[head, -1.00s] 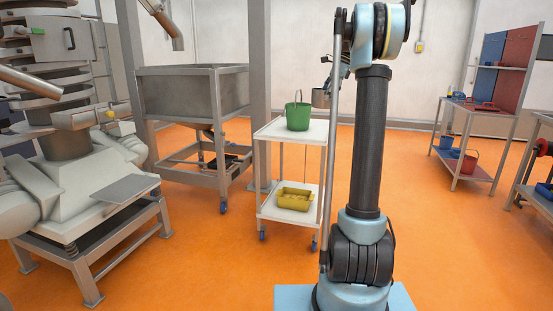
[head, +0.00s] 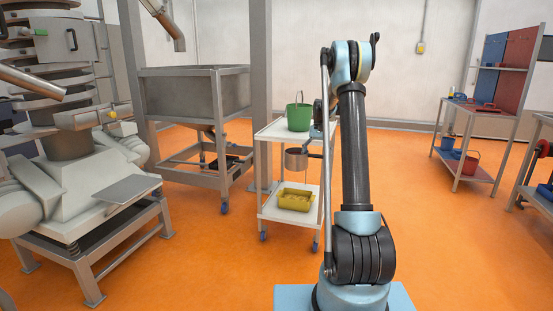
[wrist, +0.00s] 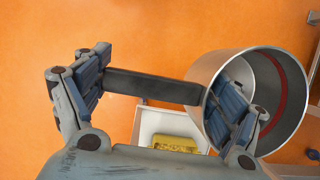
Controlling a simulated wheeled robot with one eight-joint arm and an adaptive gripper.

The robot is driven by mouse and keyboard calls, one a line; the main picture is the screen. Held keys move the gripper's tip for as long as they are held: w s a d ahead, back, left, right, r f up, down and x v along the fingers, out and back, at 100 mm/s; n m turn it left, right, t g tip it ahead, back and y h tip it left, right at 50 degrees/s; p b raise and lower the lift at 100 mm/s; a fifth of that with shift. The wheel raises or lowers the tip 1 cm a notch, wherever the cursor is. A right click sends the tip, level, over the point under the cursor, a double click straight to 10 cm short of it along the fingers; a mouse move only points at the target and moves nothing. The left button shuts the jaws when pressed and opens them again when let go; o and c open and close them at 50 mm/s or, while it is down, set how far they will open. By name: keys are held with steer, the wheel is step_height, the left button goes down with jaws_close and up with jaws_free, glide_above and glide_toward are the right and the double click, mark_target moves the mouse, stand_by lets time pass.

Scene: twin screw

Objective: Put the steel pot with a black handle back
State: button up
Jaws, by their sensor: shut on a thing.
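In the head view my gripper (head: 319,140) is small and partly hidden by my arm.
The white trolley (head: 268,133) bears a green bucket (head: 299,117) on top and a yellow bin (head: 295,200) on its lower shelf. A grey tub on a frame (head: 195,100) stands behind left. Shelving with red and blue items (head: 470,150) stands right. Orange floor is open between.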

steer(key=s+f+n, duration=0.1)
steer(key=s+f, duration=0.2)
steer(key=f, duration=0.4)
steer(key=s+f+n+h, duration=0.1)
steer(key=s+f, duration=0.2)
steer(key=f, duration=0.4)
steer(key=s+f+n, duration=0.1)
steer(key=s+f, duration=0.2)
steer(key=f, duration=0.4)
steer(key=shift+s+n, duration=0.3)
steer(key=shift+n, duration=0.1)
